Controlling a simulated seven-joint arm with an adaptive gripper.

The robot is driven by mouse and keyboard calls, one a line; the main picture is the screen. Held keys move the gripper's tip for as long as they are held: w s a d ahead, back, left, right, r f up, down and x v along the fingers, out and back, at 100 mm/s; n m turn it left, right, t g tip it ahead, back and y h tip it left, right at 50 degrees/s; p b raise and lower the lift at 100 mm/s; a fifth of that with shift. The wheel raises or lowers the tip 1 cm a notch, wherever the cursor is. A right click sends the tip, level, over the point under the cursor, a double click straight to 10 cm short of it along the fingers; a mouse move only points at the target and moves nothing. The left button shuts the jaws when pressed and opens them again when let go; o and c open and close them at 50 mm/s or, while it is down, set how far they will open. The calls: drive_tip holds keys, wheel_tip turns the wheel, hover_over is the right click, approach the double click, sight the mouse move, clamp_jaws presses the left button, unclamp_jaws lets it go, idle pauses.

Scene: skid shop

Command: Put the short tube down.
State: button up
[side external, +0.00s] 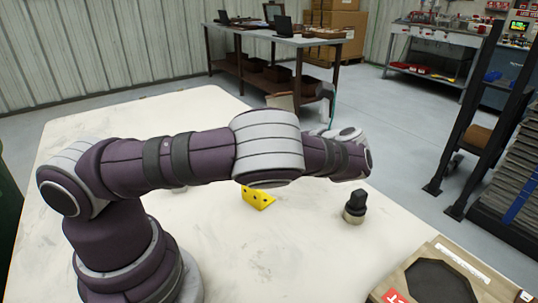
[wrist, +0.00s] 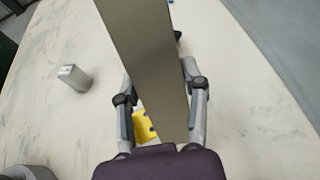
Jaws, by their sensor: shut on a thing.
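My gripper (wrist: 157,78) shows in the wrist view with a finger on each side of a flat-sided, grey-brown piece (wrist: 150,45), which I take to be the short tube. It is shut on this piece, which runs from the palm past the top edge of the picture. Its far end is out of view. In the side view my arm hides the held piece and most of the gripper. I cannot tell there how high the piece is above the white table (side external: 290,255).
A yellow bracket with holes (side external: 258,198) lies on the table, partly hidden by the held piece in the wrist view (wrist: 145,122). A small grey block (wrist: 73,77) stands left. A black-topped round item (side external: 355,206) and a wooden tray (side external: 405,280) are at right. The front middle is clear.

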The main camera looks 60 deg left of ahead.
drive_tip(key=w+r+m+t+h, duration=0.1)
drive_tip(key=w+r+m+t, duration=0.4)
drive_tip(key=r+m+t, duration=0.4)
drive_tip(key=f, duration=0.5)
drive_tip(key=f+n+t, duration=0.1)
drive_tip(key=f, duration=0.4)
drive_tip(key=f+t, duration=0.1)
drive_tip(key=f, duration=0.4)
drive_tip(key=shift+d+f, duration=0.3)
drive_tip(key=shift+f, duration=0.1)
drive_tip(key=o, duration=1.2)
